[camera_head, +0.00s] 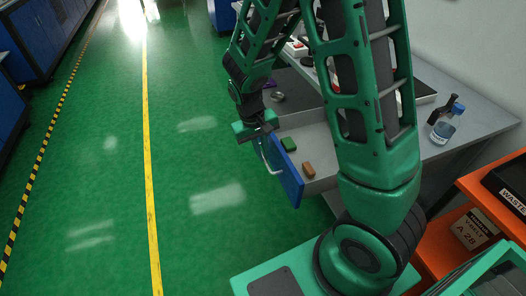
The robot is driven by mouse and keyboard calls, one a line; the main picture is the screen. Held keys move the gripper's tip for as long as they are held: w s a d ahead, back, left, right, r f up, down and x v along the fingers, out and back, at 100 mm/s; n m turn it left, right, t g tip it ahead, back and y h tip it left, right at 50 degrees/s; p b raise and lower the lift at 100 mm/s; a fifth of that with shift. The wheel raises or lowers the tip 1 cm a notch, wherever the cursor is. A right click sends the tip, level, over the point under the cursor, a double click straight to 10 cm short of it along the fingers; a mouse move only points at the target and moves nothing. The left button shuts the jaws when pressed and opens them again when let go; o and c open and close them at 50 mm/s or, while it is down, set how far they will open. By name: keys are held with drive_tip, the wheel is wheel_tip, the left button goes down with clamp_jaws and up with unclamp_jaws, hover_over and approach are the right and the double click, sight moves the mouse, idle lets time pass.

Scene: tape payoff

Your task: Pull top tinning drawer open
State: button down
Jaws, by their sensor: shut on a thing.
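The top drawer's blue front (287,178) faces left, toward the open floor. The drawer stands out from the grey table, and its inside shows. A green block (289,145) and an orange-brown block (308,170) lie in it. A pale bar handle (267,160) is on the front's outer face. My gripper (263,142) is at the far end of this handle and shut on it. The fingertips are small and partly hidden by my wrist. My arm hides part of the drawer and the table.
The grey tabletop (472,122) holds a bottle with blue liquid (447,122) at the right. An orange shelf unit (470,183) with a black waste bin (508,187) stands at the lower right. Green floor (95,170) left of the drawer is clear. Blue cabinets (30,40) stand far left.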

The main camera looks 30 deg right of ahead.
drive_tip(key=shift+w+a+r, duration=0.1)
drive_tip(key=shift+w+a, duration=0.05)
drive_tip(key=shift+w, duration=0.05)
drive_tip(key=c, duration=1.9)
unclamp_jaws()
drive_tip(key=shift+o, duration=0.2)
drive_tip(key=shift+s, duration=0.15)
wheel_tip(320, 180, up, 10)
drive_tip(key=a, duration=0.2)
drive_tip(key=shift+r, duration=0.2)
